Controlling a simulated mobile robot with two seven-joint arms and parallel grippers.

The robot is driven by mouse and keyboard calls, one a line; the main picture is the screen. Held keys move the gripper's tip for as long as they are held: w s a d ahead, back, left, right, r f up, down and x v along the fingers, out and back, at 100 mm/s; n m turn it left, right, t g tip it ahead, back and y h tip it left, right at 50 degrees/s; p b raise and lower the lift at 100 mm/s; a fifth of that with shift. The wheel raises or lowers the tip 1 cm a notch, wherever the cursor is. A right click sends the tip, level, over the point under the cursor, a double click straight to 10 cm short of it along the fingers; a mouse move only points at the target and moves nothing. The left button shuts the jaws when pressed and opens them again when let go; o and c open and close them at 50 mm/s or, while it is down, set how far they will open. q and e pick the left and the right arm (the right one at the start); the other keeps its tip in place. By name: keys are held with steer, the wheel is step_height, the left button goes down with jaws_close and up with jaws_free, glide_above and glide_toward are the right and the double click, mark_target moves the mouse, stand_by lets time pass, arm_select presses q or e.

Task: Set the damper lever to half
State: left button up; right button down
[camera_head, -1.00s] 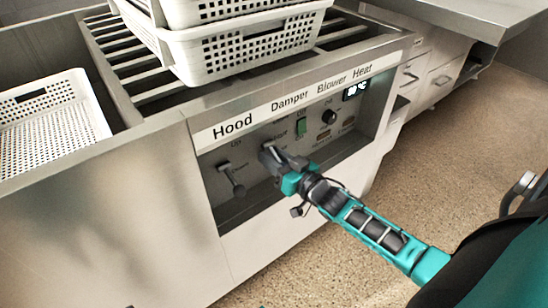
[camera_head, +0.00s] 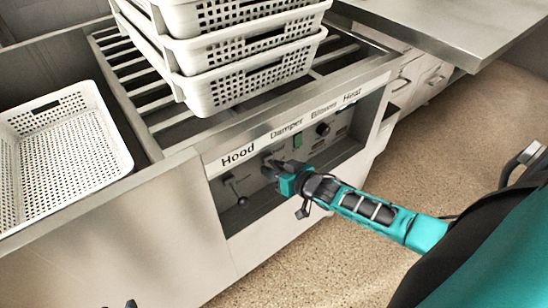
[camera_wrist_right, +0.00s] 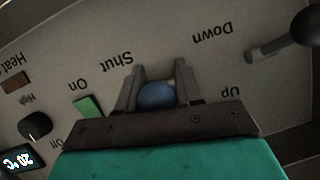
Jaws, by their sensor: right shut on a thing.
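The control panel (camera_head: 320,152) on the steel unit carries the labels Hood, Damper, Blower and Heat. My right gripper (camera_head: 272,166) is at the lever under Damper. In the right wrist view, the right gripper (camera_wrist_right: 157,88) has its two fingers on either side of the damper lever's blue round knob (camera_wrist_right: 157,96), shut on it. The word Shut is printed just beside the fingers. The rest of the lever and its other mark are hidden by the gripper. A small dark tip at the bottom edge may be my left gripper (camera_head: 131,304); its jaws cannot be made out.
The hood lever (camera_head: 240,196) is close to the left of my right gripper. A green switch (camera_head: 297,142) and a black dial (camera_head: 322,129) are to its right. Stacked white baskets (camera_head: 235,85) stand on the slatted top; another basket (camera_head: 60,160) lies at left.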

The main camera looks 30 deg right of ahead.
steer(key=shift+r+g+p, duration=0.4)
steer(key=shift+g+p, duration=0.1)
steer(key=shift+p, duration=0.25)
arm_select(q)
steer(key=r, duration=0.2)
steer(key=p, duration=0.1)
steer(key=shift+s+a+r, duration=0.1)
steer(key=shift+a+r, duration=0.15)
steer(key=shift+r, duration=0.15)
arm_select(e)
steer(key=shift+s+g, duration=0.1)
steer(key=shift+g, duration=0.2)
arm_select(q)
steer(key=shift+a, duration=0.1)
arm_select(e)
steer(key=shift+f, duration=0.1)
arm_select(q)
steer(key=shift+s+f, duration=0.1)
arm_select(e)
steer(key=c, duration=1)
jaws_free()
steer(key=shift+o, duration=0.7)
